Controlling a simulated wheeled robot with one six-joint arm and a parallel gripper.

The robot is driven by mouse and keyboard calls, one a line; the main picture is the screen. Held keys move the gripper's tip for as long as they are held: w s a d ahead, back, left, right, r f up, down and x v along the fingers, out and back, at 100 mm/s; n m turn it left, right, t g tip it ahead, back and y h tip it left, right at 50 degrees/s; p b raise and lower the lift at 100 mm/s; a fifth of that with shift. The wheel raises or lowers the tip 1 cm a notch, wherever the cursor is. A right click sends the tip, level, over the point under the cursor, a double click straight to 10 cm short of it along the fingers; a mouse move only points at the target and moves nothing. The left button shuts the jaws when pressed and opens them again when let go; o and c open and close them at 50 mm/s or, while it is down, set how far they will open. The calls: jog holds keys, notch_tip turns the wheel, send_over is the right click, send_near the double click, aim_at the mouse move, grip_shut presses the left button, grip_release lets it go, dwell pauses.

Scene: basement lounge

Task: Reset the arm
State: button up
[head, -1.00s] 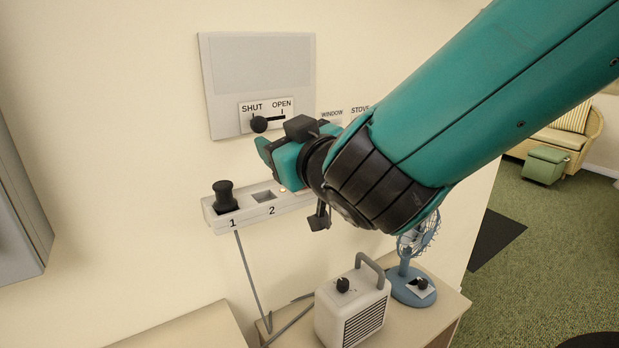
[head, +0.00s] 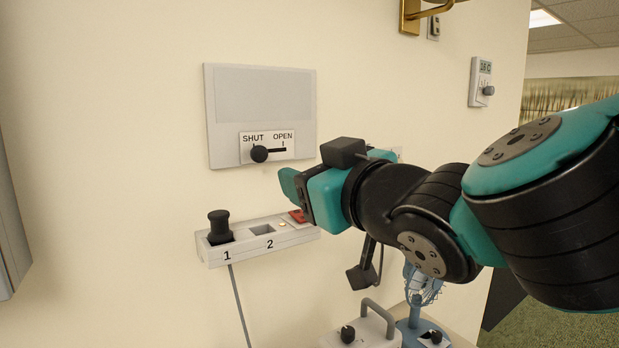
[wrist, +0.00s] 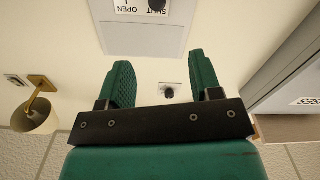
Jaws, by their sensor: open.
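My arm comes in from the right in the head view. The gripper and wrist hide part of the wall and the strip's right end.
A vent panel (head: 262,95) has a SHUT/OPEN slider (head: 260,154), its knob at the SHUT end. The socket strip (head: 215,254) holds a black plug (head: 219,226) in socket 1; socket 2 is empty. A heater (head: 372,330) and blue fan (head: 413,325) stand below. A thermostat (head: 481,82) hangs right.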

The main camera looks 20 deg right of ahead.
jog(key=s+d+f+m+g+h, duration=0.1)
jog(key=s+f+g, duration=0.2)
jog(key=f+g, duration=0.8)
jog(key=s+f+n+g, duration=0.2)
jog(key=s+f+g, duration=0.3)
jog(key=s, duration=0.7)
jog(key=shift+s+a+f+g+y+p, duration=0.25)
jog(key=shift+f+g+y+p, duration=0.15)
jog(key=shift+g, duration=0.3)
dwell(0.6)
